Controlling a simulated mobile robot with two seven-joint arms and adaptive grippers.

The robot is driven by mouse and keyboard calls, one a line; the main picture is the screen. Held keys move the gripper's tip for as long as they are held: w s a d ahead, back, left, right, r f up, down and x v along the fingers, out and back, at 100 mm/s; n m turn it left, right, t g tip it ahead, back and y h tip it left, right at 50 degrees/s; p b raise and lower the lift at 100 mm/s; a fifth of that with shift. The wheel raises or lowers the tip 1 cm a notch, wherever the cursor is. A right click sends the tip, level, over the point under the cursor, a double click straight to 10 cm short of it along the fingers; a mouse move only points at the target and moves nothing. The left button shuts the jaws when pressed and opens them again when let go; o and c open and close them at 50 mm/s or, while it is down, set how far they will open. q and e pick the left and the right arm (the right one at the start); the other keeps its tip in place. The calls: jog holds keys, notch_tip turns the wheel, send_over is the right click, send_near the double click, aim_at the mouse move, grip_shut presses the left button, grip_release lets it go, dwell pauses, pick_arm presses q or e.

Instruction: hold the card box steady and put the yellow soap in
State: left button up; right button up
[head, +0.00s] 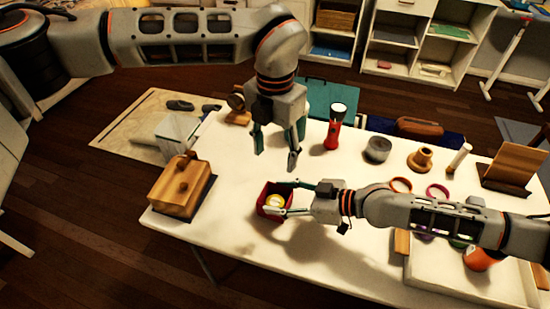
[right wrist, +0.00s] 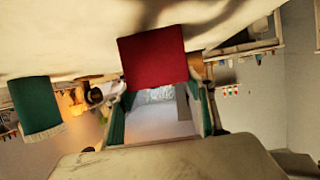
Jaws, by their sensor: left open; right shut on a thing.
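The dark red card box (head: 263,210) stands on the white table near its front edge, left of centre. The round yellow soap (head: 275,200) shows inside its open top. My right gripper (head: 271,197) comes in from the right and is shut on the box, with a finger along each of two opposite sides. In the right wrist view the box shows as a plain red face (right wrist: 155,62) beyond the fingers; the soap is hidden there. My left gripper (head: 274,154) points down, open and empty, above the table just behind the box.
On the white table (head: 232,160), a wooden lidded box (head: 181,187) stands at left. A red flashlight (head: 334,128), a grey round tin (head: 378,149) and a wooden ring-shaped piece (head: 420,160) stand behind. A tray (head: 460,285) lies front right. Bare table lies between the wooden and red boxes.

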jog(key=o, duration=1.1)
jog(key=shift+o, duration=0.2)
